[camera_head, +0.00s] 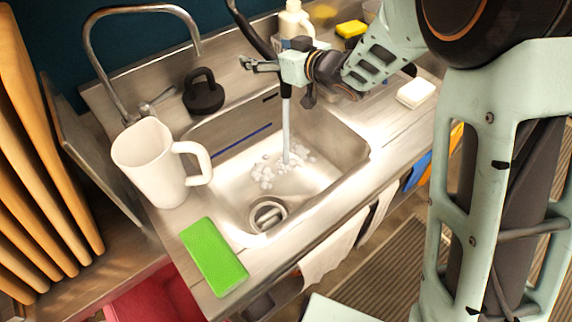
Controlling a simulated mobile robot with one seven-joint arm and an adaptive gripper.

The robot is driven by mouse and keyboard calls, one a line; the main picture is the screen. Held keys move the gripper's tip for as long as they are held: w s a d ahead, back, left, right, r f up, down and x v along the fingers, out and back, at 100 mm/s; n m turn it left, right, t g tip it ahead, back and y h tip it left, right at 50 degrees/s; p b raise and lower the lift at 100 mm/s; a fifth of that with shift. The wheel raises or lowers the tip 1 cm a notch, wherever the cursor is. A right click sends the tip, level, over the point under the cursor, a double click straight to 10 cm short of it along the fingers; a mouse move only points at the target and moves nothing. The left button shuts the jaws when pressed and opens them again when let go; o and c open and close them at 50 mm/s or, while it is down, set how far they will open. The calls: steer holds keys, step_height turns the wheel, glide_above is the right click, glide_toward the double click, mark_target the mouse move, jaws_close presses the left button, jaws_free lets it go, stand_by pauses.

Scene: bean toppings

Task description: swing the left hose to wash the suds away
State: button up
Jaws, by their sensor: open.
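A black hose (252,30) comes down from the top of the picture behind my gripper. Its dark nozzle end (286,89) shows just below, and a stream of water (286,130) falls from it into the steel sink (325,150). White suds (268,172) lie on the basin floor around where the water lands, above the drain (267,214). My gripper (259,65) is open over the sink's far edge, fingers pointing left, close to the hose. I cannot tell whether it touches the hose, as my wrist hides part of it.
A chrome faucet (93,45) and black plug (203,93) stand at the back left. A white pitcher (152,165) and green sponge (213,257) are left of the basin. A white bottle (295,20), yellow sponge (351,29) and white block (415,92) are behind and right.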

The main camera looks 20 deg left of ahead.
steer(key=shift+s, duration=0.1)
steer(key=s+a+b, duration=0.2)
steer(key=s+a, duration=0.1)
steer(key=s, duration=0.2)
steer(key=shift+a+b, duration=0.4)
stand_by(0.4)
steer(key=s+p+v, duration=0.1)
steer(key=v, duration=0.7)
steer(key=shift+s+a+r, duration=0.15)
steer(key=shift+s+a, duration=0.05)
steer(key=shift+s, duration=0.15)
stand_by(0.5)
stand_by(0.5)
